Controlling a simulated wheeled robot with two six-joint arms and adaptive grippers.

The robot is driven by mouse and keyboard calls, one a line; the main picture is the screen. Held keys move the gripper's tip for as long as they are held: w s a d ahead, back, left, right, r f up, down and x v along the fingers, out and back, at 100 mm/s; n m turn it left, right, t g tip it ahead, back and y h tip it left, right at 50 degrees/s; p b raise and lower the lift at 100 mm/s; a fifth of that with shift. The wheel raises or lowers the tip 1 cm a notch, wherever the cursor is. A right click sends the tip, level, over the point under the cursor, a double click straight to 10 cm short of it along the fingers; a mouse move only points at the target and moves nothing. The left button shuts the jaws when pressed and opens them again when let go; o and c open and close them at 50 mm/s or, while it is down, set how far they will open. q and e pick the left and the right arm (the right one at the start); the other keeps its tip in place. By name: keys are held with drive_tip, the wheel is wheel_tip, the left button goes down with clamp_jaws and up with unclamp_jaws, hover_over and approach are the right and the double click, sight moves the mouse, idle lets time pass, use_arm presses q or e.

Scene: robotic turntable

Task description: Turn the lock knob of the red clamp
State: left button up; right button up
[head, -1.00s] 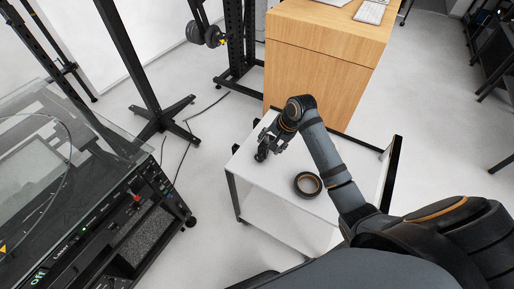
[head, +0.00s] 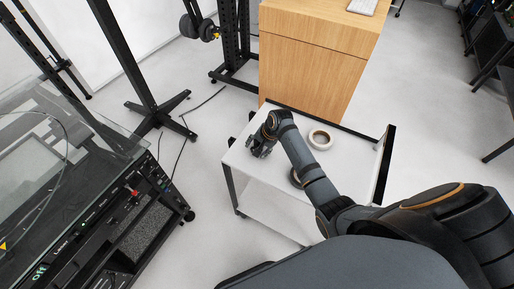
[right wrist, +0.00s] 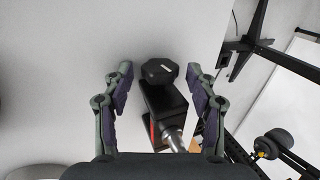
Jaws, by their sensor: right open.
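In the right wrist view, a black faceted knob (right wrist: 160,71) sits on a black block-like clamp body (right wrist: 165,105) with a narrow red strip on its side. A metal rod shows below it. The knob lies between the fingertips of my right gripper (right wrist: 160,80), which is open, with a gap on both sides; I cannot tell whether it touches anything. In the head view, my right gripper (head: 260,148) is over the left side of the white table (head: 250,178), and the clamp is hidden or too small to make out. My left gripper is not in view.
A white-and-brown tape roll (head: 320,139) lies on the table, and a dark roll (head: 295,178) is mostly hidden behind my right arm. A wooden cabinet (head: 311,75) stands behind the table. A black machine (head: 110,225) is at the left, with open floor between.

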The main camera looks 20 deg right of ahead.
drive_tip(key=c, duration=1.2)
drive_tip(key=shift+w+a+r+g+h+p, duration=0.1)
drive_tip(key=shift+r+g+h+p, duration=0.35)
drive_tip(key=shift+p, duration=0.55)
drive_tip(key=shift+w+a+f+g+h+p, duration=0.1)
drive_tip(key=shift+g+h+p, duration=0.25)
drive_tip(key=shift+g+p, duration=0.25)
drive_tip(key=shift+f, duration=0.15)
drive_tip(key=shift+w+a+f+g+h, duration=0.1)
drive_tip(key=shift+w+f+g+h, duration=0.05)
drive_tip(key=shift+g+h, duration=0.6)
drive_tip(key=shift+f+g+h+b, duration=0.1)
drive_tip(key=shift+g+h+b, duration=0.45)
drive_tip(key=shift+b, duration=0.45)
drive_tip(key=shift+o, duration=0.2)
drive_tip(key=shift+g+b, duration=0.45)
